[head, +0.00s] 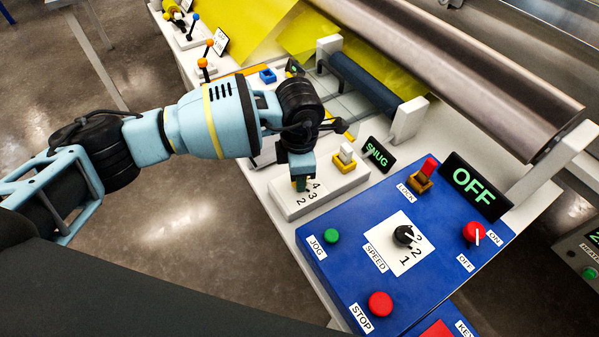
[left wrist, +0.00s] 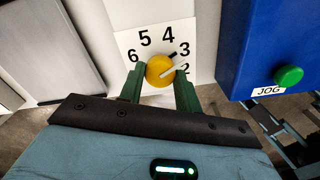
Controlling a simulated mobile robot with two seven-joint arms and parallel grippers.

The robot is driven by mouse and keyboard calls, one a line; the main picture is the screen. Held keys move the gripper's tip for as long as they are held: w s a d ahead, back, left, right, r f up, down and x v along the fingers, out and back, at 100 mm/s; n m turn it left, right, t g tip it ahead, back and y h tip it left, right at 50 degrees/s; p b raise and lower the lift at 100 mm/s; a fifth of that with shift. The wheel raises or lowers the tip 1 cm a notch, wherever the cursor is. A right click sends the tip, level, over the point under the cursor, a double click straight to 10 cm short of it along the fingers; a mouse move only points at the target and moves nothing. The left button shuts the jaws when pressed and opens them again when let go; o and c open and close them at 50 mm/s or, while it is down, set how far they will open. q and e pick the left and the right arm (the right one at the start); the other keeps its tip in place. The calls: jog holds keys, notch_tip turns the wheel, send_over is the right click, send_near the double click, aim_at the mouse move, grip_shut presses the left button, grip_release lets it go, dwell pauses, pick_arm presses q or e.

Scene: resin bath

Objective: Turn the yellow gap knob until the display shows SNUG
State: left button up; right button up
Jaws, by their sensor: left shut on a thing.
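The yellow gap knob (left wrist: 160,70) shows in the left wrist view on a white dial plate with black numbers. My left gripper (left wrist: 160,78) is shut on the knob, with a green finger on each side. In the head view my left gripper (head: 300,184) comes down on the dial from above and hides the knob. The small black display (head: 377,154) beside it shows SNUG in green letters. My right gripper is not in view.
A blue panel (head: 345,245) in front holds the JOG button (head: 331,236), SPEED knob (head: 404,235) and STOP button (head: 380,304). A larger display (head: 474,186) reads OFF. Rollers with yellow film lie behind.

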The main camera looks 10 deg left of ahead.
pick_arm(q)
jog(key=shift+m, duration=0.5)
jog(key=o, duration=1)
jog(key=shift+c, duration=0.2)
jog(key=shift+r, duration=3.95)
